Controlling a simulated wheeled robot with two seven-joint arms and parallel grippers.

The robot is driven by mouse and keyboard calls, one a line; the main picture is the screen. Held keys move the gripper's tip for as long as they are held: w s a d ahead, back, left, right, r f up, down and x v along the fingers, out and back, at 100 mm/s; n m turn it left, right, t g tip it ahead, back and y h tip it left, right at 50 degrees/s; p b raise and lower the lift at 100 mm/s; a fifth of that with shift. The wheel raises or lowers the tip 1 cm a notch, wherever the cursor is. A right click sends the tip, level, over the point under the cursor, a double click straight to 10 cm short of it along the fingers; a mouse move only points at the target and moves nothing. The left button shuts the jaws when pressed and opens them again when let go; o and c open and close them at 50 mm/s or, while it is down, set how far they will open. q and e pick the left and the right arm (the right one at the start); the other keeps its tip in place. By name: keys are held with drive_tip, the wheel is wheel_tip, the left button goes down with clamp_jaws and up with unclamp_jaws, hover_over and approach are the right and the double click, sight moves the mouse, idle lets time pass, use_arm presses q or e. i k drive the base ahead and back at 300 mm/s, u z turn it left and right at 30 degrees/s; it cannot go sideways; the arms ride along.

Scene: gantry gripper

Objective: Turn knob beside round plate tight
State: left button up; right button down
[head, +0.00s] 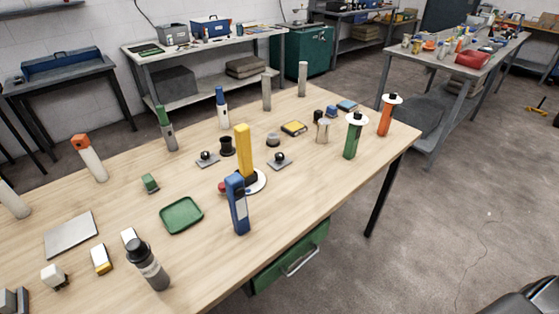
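A white round plate (260,185) lies on the wooden table, with a yellow upright block (243,150) standing on or just behind it. A small black knob on a grey square base (279,161) sits just right of and behind the plate. A similar black knob on a grey base (207,158) is farther left. A small red part (223,187) shows at the plate's left side, partly hidden by a blue upright tool (237,205). How tight either knob is cannot be told. Neither of my grippers is in view.
A green tray (181,215) and a dark-topped bottle (147,264) stand nearer the front. A black cup (227,146), a green spool (354,135) and an orange spool (387,115) stand around the table. The table's right front (320,185) is clear.

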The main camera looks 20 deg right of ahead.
sight(278, 156)
drive_tip(key=u, duration=3.05)
drive_tip(key=k, duration=2.25)
drive_tip(key=z, duration=1.1)
